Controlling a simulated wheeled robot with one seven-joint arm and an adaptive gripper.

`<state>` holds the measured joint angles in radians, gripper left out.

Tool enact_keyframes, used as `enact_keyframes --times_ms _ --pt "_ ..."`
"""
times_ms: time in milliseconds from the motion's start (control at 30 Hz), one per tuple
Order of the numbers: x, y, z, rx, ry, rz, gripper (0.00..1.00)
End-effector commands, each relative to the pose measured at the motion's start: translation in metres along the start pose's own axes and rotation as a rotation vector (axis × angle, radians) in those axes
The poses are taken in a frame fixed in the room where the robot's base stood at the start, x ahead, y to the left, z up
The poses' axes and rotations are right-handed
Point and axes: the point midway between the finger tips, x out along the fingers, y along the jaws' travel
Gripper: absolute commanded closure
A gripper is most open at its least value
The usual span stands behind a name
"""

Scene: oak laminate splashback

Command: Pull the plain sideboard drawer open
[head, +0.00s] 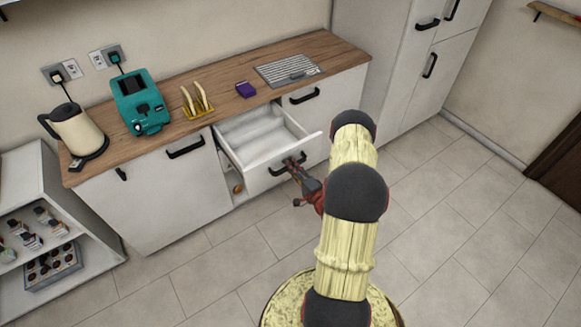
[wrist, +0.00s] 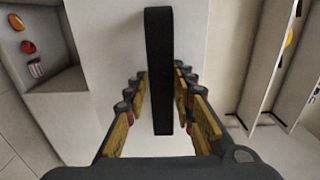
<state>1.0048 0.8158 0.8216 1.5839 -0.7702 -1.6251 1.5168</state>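The plain white sideboard drawer (head: 258,166) stands well out from the sideboard, and its empty-looking interior shows from above. Its black bar handle (head: 279,169) is on the front face. My gripper (head: 292,166) is at this handle in the head view, partly covering it. In the wrist view the handle (wrist: 160,70) runs upright between the two fingers (wrist: 161,80), with the fingertips close against both its sides. The gripper looks shut on the handle, though the contact itself is hard to see. The white drawer front (wrist: 105,50) lies behind the fingers.
The sideboard's wooden top (head: 220,105) holds a kettle (head: 77,133), teal toaster (head: 140,102), toast rack (head: 197,101), purple box (head: 246,90) and metal rack (head: 288,70). An open shelf (head: 20,170) stands left, tall cabinets (head: 390,70) right. Tiled floor (head: 460,220) in front is clear.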

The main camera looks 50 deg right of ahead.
Motion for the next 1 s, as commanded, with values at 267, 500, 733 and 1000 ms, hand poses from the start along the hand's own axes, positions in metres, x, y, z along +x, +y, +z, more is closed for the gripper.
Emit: enact_keyframes --times_ms 267,500,733,1000 --pt "0.001 -0.001 0.0 -0.001 0.0 -0.002 0.64" --pt "-0.003 -0.001 -0.001 -0.001 0.001 -0.002 0.64" --pt "-0.037 -0.001 -0.002 0.001 0.005 -0.001 0.64" --pt "-0.092 -0.001 -0.002 0.001 0.005 -0.001 0.64"
